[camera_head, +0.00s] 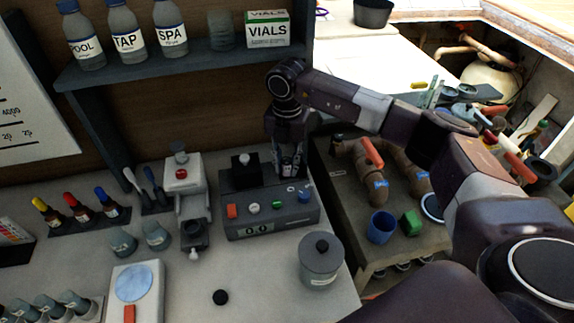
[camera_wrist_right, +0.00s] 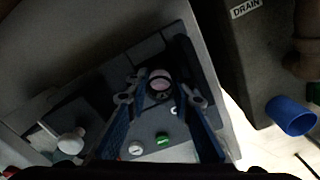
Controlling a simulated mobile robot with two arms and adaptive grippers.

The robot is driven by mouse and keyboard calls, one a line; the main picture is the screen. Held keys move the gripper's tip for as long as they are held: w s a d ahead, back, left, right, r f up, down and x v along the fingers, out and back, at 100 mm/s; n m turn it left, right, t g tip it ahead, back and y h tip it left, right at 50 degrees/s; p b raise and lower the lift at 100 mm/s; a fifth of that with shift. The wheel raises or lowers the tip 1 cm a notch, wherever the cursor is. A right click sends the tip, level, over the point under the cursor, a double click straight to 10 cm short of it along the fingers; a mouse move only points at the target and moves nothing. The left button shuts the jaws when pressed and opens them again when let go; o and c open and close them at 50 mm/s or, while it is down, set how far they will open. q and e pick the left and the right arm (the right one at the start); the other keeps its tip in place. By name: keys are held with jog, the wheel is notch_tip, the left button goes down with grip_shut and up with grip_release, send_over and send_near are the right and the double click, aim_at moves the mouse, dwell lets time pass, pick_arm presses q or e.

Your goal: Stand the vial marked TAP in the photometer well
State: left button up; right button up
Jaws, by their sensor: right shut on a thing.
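The photometer (camera_head: 268,215) is a dark grey box on the bench with a display reading 0.0, and it also shows in the wrist view (camera_wrist_right: 150,125). My right gripper (camera_head: 290,172) points down over its back right part. It is shut on a small round vial (camera_wrist_right: 160,80) with a pale pinkish top, seen from above between the fingertips (camera_wrist_right: 162,95). Its marking is not visible. The well is hidden under the gripper and vial, so I cannot tell how far in the vial is. My left gripper is not in view.
Several vials (camera_head: 62,306) stand at the front left. A grey lidded pot (camera_head: 321,262) is right of the photometer, a small black cap (camera_head: 220,297) in front. Bottles, including one labelled TAP (camera_head: 127,42), stand on the shelf (camera_head: 180,62). A blue cup (camera_head: 381,228) is further right.

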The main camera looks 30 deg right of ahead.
jog(key=shift+s+a+f, duration=0.1)
jog(key=shift+s+f, duration=0.25)
jog(key=shift+f, duration=0.35)
jog(key=o, duration=1.1)
jog(key=shift+w+a+f, duration=0.1)
jog(key=shift+w+a, duration=0.1)
jog(key=shift+s+d, duration=0.1)
jog(key=shift+d, duration=0.05)
jog(key=shift+w+d+r+p, duration=0.1)
jog(key=shift+r+p, duration=0.3)
jog(key=shift+r, duration=0.15)
jog(key=shift+w+d+r+p, duration=0.1)
jog(key=shift+r+p, duration=0.25)
jog(key=shift+r, duration=0.2)
notch_tip(320, 180, up, 3)
jog(key=shift+r+p, duration=0.15)
jog(key=shift+p, duration=0.75)
notch_tip(320, 180, up, 2)
jog(key=shift+p, duration=0.55)
